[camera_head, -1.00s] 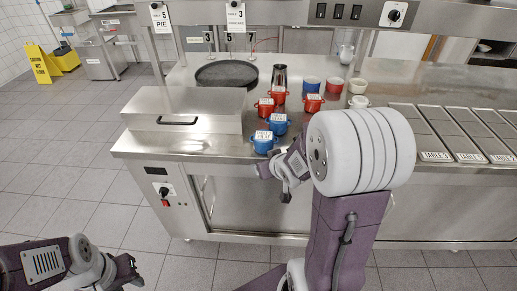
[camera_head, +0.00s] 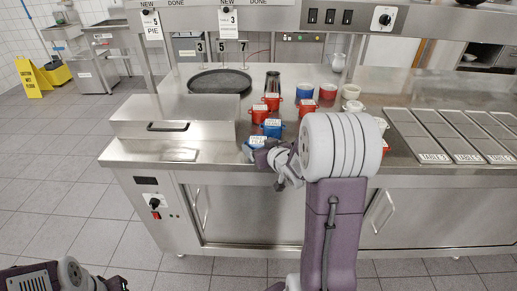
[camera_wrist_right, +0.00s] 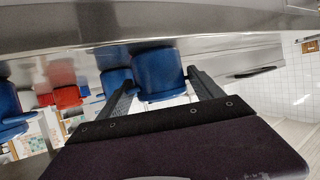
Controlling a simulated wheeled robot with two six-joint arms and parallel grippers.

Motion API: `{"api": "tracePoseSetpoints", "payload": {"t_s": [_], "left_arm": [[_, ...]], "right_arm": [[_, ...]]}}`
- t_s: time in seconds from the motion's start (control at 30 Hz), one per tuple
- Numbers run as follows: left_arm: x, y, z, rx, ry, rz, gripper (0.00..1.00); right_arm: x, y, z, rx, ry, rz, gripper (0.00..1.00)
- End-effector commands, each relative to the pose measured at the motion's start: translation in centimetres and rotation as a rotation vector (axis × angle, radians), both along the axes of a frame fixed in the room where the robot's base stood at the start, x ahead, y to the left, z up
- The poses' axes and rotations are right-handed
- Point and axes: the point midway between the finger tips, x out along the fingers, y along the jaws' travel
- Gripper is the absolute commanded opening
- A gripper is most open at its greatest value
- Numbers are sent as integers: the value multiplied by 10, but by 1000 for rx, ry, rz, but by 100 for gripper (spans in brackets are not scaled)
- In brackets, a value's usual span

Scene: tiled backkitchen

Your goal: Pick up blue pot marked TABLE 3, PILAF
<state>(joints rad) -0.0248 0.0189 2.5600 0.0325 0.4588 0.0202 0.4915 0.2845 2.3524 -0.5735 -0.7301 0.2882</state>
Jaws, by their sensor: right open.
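The nearest blue pot (camera_head: 255,143) stands at the counter's front edge with a white label; its writing is too small for me to read surely. A second labelled blue pot (camera_head: 272,130) stands just behind it. My right gripper (camera_head: 263,156) is at the nearest pot and partly covers it. In the right wrist view, a blue pot (camera_wrist_right: 158,72) lies between the tips of my open right gripper (camera_wrist_right: 158,84), with visible gaps. Another blue pot (camera_wrist_right: 116,79) shows behind the left finger. My left gripper (camera_head: 120,284) is low at the left, away from the counter; its jaws are unclear.
Red pots (camera_head: 272,102) stand behind the blue ones, near a metal shaker (camera_head: 272,81). A steel lidded box (camera_head: 172,118) is left of the pots. My right arm hides some counter.

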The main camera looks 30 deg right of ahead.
Motion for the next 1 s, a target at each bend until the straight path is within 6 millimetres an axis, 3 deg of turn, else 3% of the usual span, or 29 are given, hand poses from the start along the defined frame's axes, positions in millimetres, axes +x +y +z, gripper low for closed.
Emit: {"api": "tracePoseSetpoints", "payload": {"t_s": [0.2, 0.43, 0.7, 1.0], "left_arm": [[0, 0, -4, 0, 0, 0, 36], [0, 0, -4, 0, 0, 0, 36], [0, 0, -4, 0, 0, 0, 36], [0, 0, 0, 0, 0, 0, 36]], "right_arm": [[33, -3, -13, 0, 1, 2, 76], [35, -3, -13, -1, 1, 0, 76], [35, -3, -12, -1, 0, 0, 8], [35, -3, -5, -1, 0, 0, 8]]}}
